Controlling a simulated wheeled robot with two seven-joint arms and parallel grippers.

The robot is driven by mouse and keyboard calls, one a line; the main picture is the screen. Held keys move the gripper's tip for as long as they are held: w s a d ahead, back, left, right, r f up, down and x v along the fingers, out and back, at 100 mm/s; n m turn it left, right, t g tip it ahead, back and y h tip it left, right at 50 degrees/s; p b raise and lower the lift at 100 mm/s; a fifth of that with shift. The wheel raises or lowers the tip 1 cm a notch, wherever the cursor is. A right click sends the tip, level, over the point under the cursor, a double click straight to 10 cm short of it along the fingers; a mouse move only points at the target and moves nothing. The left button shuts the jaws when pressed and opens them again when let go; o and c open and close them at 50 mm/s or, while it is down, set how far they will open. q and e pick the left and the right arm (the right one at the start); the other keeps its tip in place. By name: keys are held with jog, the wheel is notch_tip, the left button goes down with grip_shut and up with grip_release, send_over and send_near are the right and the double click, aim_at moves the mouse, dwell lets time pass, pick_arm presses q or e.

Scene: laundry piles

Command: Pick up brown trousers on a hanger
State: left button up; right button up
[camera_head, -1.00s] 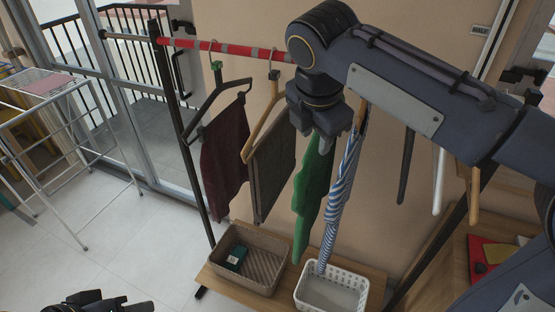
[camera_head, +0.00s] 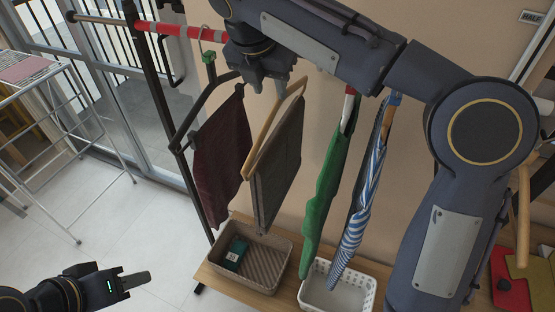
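The brown trousers (camera_head: 279,165) hang folded over a light wooden hanger (camera_head: 264,138) on the rack, between a maroon garment (camera_head: 221,150) on a dark hanger and a green garment (camera_head: 326,190). My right gripper (camera_head: 268,86) points down just above and beside the upper part of the wooden hanger. Its two fingertips are apart with nothing seen between them. It hides the hanger's hook, and I cannot tell whether it touches the hanger. My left gripper (camera_head: 137,280) is low at the left, away from the clothes, seen side-on.
The rail (camera_head: 180,30) is red and grey. A blue-striped garment (camera_head: 362,210) hangs right of the green one. A brown basket (camera_head: 262,277) and a white basket (camera_head: 316,290) stand on the rack's wooden shelf. A drying rack (camera_head: 50,125) stands left; the floor between is clear.

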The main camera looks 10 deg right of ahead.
aim_at(276, 107)
jog(key=shift+d+f, duration=0.15)
jog(key=shift+f, duration=0.35)
jog(key=x, duration=0.4)
jog(key=shift+d+f, duration=0.1)
jog(key=shift+f, duration=0.25)
jog(key=shift+w, duration=0.1)
grip_shut()
jog(key=shift+r, duration=0.1)
dwell(0.5)
